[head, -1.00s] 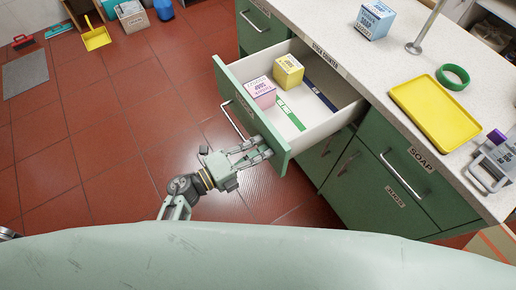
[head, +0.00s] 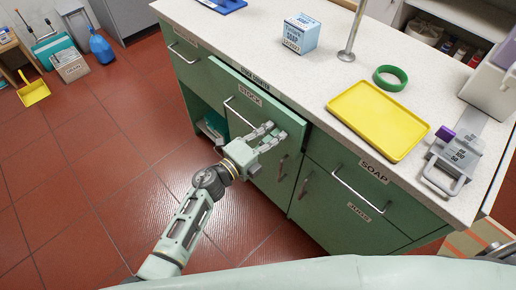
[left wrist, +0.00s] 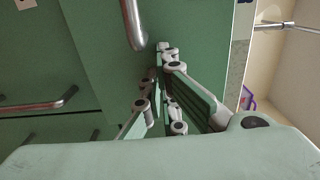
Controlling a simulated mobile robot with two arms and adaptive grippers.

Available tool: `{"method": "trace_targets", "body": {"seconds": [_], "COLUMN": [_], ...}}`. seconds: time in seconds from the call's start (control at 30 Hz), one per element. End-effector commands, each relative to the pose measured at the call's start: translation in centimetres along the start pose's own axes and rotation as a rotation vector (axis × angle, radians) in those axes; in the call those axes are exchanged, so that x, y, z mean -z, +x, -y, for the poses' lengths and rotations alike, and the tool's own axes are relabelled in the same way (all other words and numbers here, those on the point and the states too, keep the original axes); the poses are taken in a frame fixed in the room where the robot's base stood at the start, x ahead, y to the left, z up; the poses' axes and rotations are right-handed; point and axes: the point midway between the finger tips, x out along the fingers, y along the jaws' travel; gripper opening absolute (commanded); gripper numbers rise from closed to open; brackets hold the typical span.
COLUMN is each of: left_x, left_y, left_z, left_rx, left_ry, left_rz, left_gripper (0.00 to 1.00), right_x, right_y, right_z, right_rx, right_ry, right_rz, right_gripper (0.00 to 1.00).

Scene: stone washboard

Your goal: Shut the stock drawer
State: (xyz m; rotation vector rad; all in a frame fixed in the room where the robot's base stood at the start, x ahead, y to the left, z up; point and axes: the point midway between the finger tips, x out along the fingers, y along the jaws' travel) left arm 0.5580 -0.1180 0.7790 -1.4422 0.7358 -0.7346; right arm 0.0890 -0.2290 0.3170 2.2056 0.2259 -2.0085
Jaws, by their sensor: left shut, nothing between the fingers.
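The green stock drawer (head: 240,120), with a STOCK label and a bar handle, is in the counter's upper middle in the head view. Its front stands slightly proud of the cabinet face, and its inside is hidden. My left gripper (head: 273,134) is shut and empty, with its fingertips at the right part of the drawer front, right of the handle. I cannot tell whether they touch it. In the left wrist view the shut fingers (left wrist: 163,60) point at the green front, beside a metal handle (left wrist: 133,22). My right gripper does not show.
On the counter top (head: 275,55) are a blue soap box (head: 300,35), a yellow tray (head: 378,120), a green ring (head: 390,78) and a grey device with a purple knob (head: 445,133). The soap drawer (head: 350,185) is at the right.

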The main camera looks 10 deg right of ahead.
Motion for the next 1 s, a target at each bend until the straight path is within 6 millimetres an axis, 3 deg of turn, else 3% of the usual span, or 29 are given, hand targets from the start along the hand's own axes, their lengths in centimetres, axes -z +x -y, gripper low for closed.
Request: {"method": "trace_targets", "body": {"seconds": [0.1, 0.33, 1.0], "left_x": [0.0, 0.0, -0.4], "left_y": [2.1, 4.2, 4.6], "left_z": [-0.2, -0.1, 0.4], "left_rx": [0.002, 0.001, 0.005], "left_ry": [0.001, -0.001, 0.002], "left_rz": [-0.001, -0.001, 0.002], "left_gripper": [0.0, 0.0, 0.0], "right_x": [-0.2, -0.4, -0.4], "right_y": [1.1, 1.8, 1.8], "right_z": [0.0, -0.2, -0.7], "right_rx": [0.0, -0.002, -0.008], "right_ry": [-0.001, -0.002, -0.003], "right_rz": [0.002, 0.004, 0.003], "right_gripper": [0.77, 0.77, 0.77]}}
